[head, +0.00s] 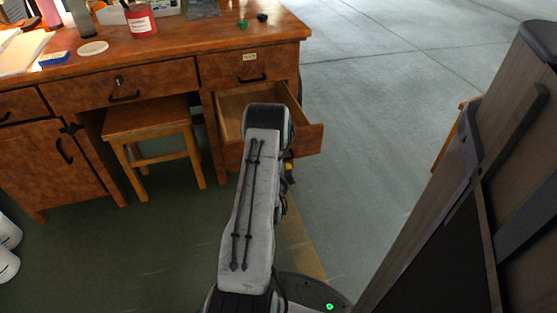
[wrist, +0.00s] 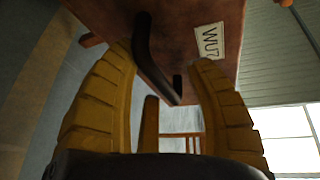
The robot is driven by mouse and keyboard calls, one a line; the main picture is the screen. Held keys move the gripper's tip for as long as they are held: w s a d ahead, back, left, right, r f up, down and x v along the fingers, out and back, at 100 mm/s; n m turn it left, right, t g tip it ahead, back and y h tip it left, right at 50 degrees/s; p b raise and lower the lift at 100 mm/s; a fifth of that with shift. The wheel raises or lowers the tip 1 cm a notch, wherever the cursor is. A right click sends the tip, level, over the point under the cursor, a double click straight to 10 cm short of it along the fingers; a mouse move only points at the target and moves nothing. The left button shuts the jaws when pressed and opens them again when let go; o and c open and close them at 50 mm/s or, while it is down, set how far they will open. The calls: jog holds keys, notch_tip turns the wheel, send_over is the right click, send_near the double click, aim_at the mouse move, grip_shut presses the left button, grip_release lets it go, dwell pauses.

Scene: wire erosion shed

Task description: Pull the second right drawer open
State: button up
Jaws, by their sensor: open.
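The second right drawer (head: 308,139) of the wooden desk stands pulled out below the closed top right drawer (head: 246,68). Its open inside shows left of my arm. My arm covers part of its front in the head view. In the wrist view, its wooden front (wrist: 197,20) carries a white label (wrist: 209,41) and a dark bar handle (wrist: 153,62). My gripper (wrist: 163,58) is open, its yellow fingers on either side of the handle. I cannot tell whether they touch it. In the head view only a bit of yellow shows beside my arm.
A wooden stool (head: 150,124) stands under the desk (head: 180,48), left of the open drawer. The desktop holds a red pot (head: 141,22) and other items. The floor (head: 375,90) right of the desk is clear. A tall dark wooden piece (head: 470,190) stands at the right.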

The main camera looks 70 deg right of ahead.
jog(key=s+a+f+b, duration=0.1)
jog(key=a+b, duration=0.1)
jog(key=a, duration=0.5)
jog(key=shift+s+b, duration=0.35)
dwell(1.4)
